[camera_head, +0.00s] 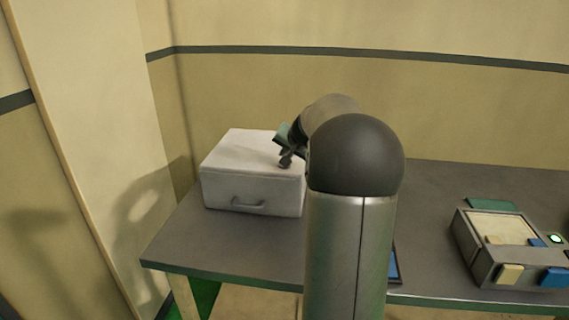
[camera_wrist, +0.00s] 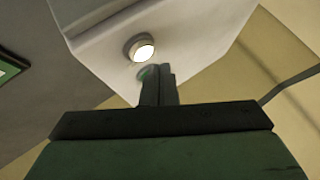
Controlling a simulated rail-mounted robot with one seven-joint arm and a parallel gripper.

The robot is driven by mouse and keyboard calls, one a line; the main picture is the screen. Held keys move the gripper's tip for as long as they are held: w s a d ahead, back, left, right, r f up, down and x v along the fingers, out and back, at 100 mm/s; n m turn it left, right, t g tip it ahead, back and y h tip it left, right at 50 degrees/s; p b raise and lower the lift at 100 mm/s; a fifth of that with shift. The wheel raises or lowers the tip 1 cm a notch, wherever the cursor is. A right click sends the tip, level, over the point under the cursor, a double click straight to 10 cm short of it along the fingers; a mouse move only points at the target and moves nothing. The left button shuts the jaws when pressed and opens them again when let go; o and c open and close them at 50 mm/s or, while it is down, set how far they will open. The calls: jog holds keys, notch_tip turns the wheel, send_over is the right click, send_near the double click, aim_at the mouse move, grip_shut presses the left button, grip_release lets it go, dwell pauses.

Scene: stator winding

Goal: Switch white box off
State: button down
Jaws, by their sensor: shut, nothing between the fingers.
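The white box (camera_head: 251,172) stands at the left end of the grey table in the head view, with a handle on its front. My gripper (camera_head: 286,160) is at its right side, near the top edge, partly hidden by my arm. In the wrist view the white box (camera_wrist: 150,45) fills the top middle. A round button (camera_wrist: 142,50) on its side glows white. Below it is a small greenish round spot, partly covered by my fingers. My gripper (camera_wrist: 159,72) is shut and empty, its tips just below the lit button. I cannot tell whether they touch the box.
The grey table (camera_head: 430,190) runs along the wall. A grey device (camera_head: 500,245) with blue and beige blocks and a lit green button stands at the right. A flat dark blue-screened thing (camera_head: 394,265) lies at the front edge, partly behind my arm.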

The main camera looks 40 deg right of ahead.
jog(key=shift+f+b, duration=0.4)
jog(key=shift+f, duration=0.05)
jog(key=shift+f+b, duration=0.35)
jog(key=shift+b, duration=0.1)
dwell(0.5)
jog(key=shift+r, duration=0.15)
jog(key=shift+r+p, duration=0.5)
jog(key=shift+r, duration=0.2)
jog(key=shift+r+p, duration=1.9)
jog(key=shift+r, duration=1.1)
